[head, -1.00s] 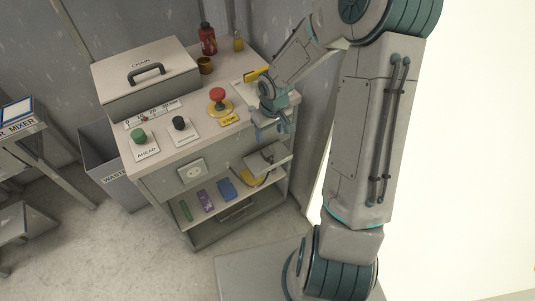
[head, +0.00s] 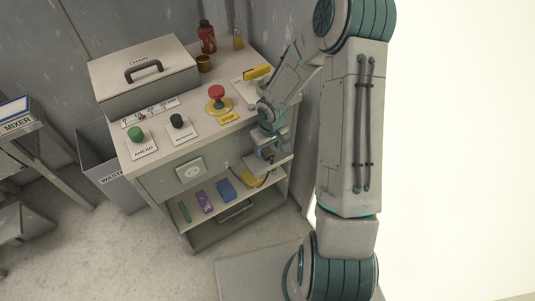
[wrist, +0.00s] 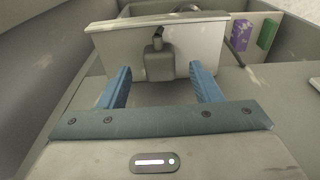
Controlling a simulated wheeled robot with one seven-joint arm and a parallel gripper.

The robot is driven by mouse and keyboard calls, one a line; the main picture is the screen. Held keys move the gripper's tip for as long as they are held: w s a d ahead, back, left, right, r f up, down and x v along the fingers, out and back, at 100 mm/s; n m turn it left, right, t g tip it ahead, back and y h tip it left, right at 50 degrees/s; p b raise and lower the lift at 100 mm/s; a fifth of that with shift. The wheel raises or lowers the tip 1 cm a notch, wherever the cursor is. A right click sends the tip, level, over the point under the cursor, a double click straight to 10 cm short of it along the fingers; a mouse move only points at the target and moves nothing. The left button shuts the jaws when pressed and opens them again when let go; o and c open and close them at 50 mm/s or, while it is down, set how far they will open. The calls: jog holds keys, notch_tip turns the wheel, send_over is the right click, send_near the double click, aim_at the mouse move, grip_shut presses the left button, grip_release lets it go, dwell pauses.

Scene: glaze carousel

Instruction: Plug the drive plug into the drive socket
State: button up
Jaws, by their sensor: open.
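The drive plug (wrist: 158,62) is a dark grey block with a cable rising from its top. In the wrist view it rests against a pale plate (wrist: 195,45), between and slightly beyond the blue fingertips. My gripper (wrist: 160,76) is open, one finger on each side of the plug, with a gap on both sides. In the head view my gripper (head: 267,151) is low at the right front of the cabinet and mostly hides the plug and its bracket. The drive socket (head: 190,170) is a pale square outlet on the cabinet's front, left of my gripper, with nothing in it.
The cabinet top (head: 195,148) holds a green knob (head: 136,134), black knob (head: 177,121), red stop button (head: 216,93) and chain box (head: 145,75). Green, purple and blue items (head: 225,188) lie on the shelf below. A waste bin (head: 103,160) stands left.

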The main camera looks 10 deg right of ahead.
notch_tip(320, 180, down, 3)
jog(key=shift+w+r, duration=0.15)
jog(key=shift+r, duration=0.05)
jog(key=c, duration=1)
jog(key=shift+r, duration=0.1)
